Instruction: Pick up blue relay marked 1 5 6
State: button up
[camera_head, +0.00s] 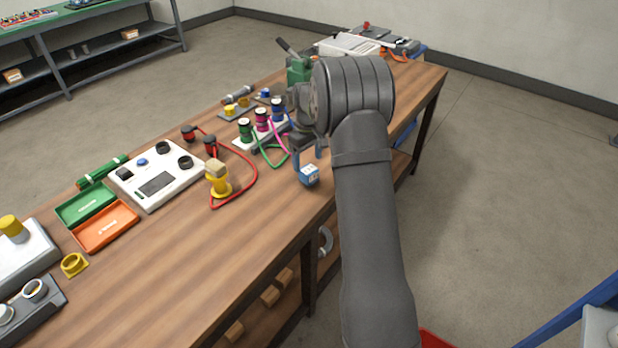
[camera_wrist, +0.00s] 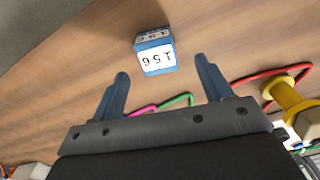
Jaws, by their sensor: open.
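The blue relay (camera_head: 309,175) stands on the wooden bench (camera_head: 270,225) near its front edge. In the wrist view the relay (camera_wrist: 155,51) shows a white label reading 1 5 6, upside down in the picture. It lies beyond my fingertips and roughly in line with the gap between them, a little left of its middle. My gripper (camera_wrist: 162,75) is open and empty, with its two blue fingers apart. In the head view my gripper (camera_head: 308,152) is just above and behind the relay, partly hidden by my wrist.
A yellow spool-shaped part (camera_head: 218,178) with a red cable (camera_head: 254,182) stands left of the relay; it also shows in the wrist view (camera_wrist: 290,98). Green, pink and blue spools (camera_head: 262,119) with cables sit behind. Bare wood surrounds the relay.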

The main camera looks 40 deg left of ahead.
aim_at(309, 169)
notch_tip(309, 169, down, 8)
jog(key=shift+w+d+r, duration=0.1)
jog(key=shift+w+r, duration=0.05)
jog(key=c, duration=1.1)
jog(key=shift+c, duration=0.2)
